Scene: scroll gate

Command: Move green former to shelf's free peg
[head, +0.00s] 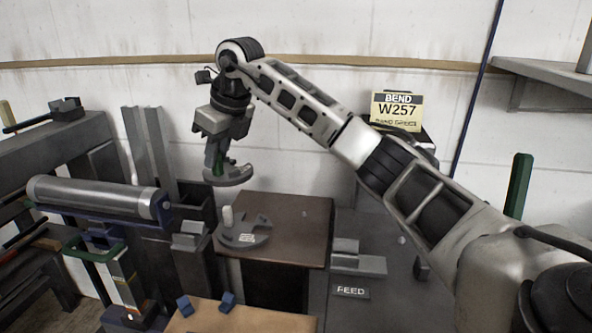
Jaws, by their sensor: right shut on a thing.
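The green former is a grey curved plate (230,177) with a green grip (218,167). My right gripper (217,158) points down and is shut on the green grip, holding the former in the air, with the plate apart from the table below. A shelf (540,72) is on the wall at the upper right, cut off by the picture edge. A post (586,50) rises from it at the edge; I cannot tell whether this is the free peg. My left gripper is not in view.
A second former (243,237) with a pale grip lies on the brown table (300,215) below. A roller machine (95,194) stands at the left. A yellow "BEND W257" sign (397,111) is behind my right arm. A green upright (519,185) stands at the right.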

